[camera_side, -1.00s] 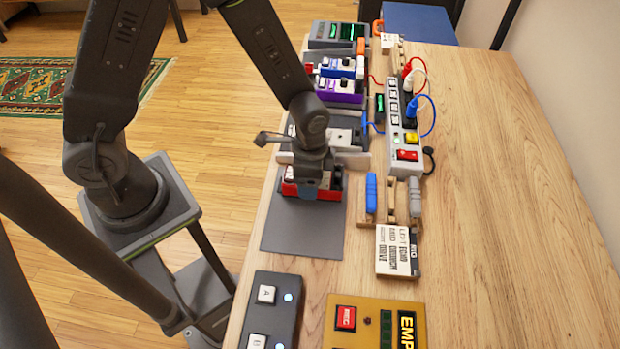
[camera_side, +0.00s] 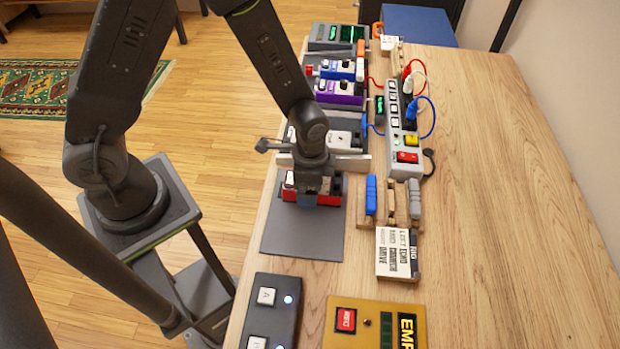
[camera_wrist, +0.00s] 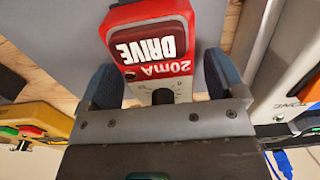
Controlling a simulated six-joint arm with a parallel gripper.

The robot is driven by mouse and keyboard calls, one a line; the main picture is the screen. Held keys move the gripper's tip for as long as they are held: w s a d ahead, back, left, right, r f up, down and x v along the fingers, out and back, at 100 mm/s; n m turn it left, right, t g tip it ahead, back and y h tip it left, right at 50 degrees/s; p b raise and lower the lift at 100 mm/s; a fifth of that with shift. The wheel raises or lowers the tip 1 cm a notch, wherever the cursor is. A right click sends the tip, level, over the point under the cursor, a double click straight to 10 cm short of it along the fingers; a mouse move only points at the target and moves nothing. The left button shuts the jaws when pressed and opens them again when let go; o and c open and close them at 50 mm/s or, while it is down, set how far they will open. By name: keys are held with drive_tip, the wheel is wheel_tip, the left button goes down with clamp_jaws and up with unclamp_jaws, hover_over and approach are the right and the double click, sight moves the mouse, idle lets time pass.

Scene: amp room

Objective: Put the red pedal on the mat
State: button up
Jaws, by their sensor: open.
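The red pedal (camera_wrist: 153,18) lies on the dark grey mat (camera_side: 300,238), at the mat's far end in the side view. In the wrist view its red face reads "DRIVE" and "20mA". My gripper (camera_wrist: 158,88) is open, with one blue-grey finger on each side of the pedal's near end and a visible gap at each side. In the side view my gripper (camera_side: 318,188) is low over the red pedal (camera_side: 330,192) and hides its middle.
A grey pedal (camera_side: 342,135) stands just beyond the mat, with purple and blue pedals (camera_side: 340,90) further back. A power strip (camera_side: 404,130) and blue- and grey-handled tools (camera_side: 371,192) lie to the right. A dark two-button box (camera_side: 270,310) and a yellow box (camera_side: 375,325) are in front.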

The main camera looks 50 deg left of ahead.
wheel_tip(320, 180, up, 12)
drive_tip(key=s+a+r+n+t, duration=0.2)
drive_tip(key=s+a+r+n, duration=0.1)
drive_tip(key=r, duration=0.5)
drive_tip(key=s+a+r+n+t, duration=0.3)
drive_tip(key=s+r+n, duration=0.3)
drive_tip(key=s+r, duration=0.2)
drive_tip(key=shift+a+t, duration=0.3)
drive_tip(key=shift+a, duration=0.3)
drive_tip(key=shift+s, duration=0.1)
idle(0.3)
